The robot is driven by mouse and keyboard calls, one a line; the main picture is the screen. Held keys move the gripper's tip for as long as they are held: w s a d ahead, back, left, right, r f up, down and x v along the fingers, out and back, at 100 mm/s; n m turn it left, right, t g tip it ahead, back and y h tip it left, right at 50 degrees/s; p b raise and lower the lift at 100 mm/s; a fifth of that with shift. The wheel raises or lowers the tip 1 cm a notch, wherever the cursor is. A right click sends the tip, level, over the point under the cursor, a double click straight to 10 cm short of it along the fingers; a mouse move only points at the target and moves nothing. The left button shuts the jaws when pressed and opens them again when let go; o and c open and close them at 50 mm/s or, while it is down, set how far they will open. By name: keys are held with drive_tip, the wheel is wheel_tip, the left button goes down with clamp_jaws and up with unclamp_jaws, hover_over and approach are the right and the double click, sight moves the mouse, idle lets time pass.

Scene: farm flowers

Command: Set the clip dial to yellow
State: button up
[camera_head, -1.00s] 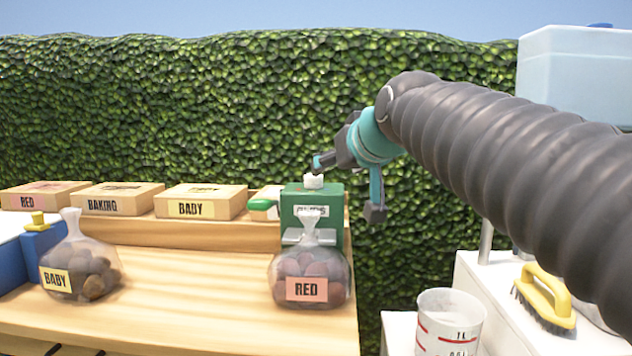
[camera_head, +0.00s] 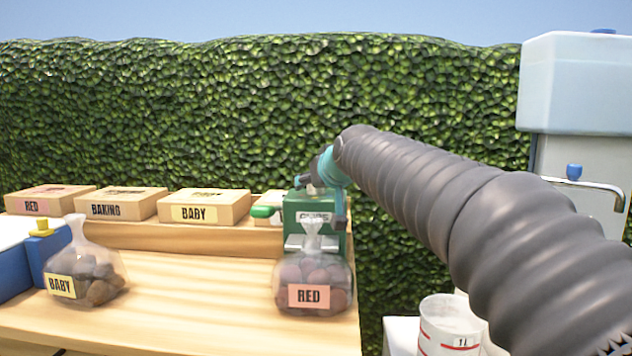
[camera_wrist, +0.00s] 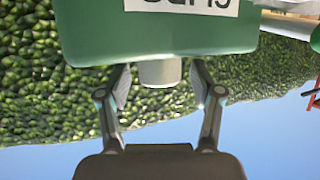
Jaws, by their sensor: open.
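The green clip box (camera_head: 297,204) stands at the right end of the wooden table, its white label partly behind a bag. In the wrist view, which is upside down, the box (camera_wrist: 160,40) fills the upper part. A pale grey-white dial knob (camera_wrist: 160,73) sticks out of its top. My gripper (camera_wrist: 161,84) is open, with one finger on each side of the knob; whether they touch it, I cannot tell. In the head view my gripper (camera_head: 312,182) is right over the box top and hides most of the knob. No yellow mark on the dial is visible.
A bag labelled RED (camera_head: 312,280) stands in front of the box. A green lever (camera_head: 264,212) juts out at its left. A BABY bag (camera_head: 85,270) and labelled wooden boxes (camera_head: 205,207) are further left. A measuring cup (camera_head: 450,325) and a tap (camera_head: 595,185) are at right.

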drive_tip(key=shift+w+a+f, duration=0.1)
drive_tip(key=shift+w, duration=0.15)
drive_tip(key=c, duration=1.2)
drive_tip(key=shift+o, duration=0.2)
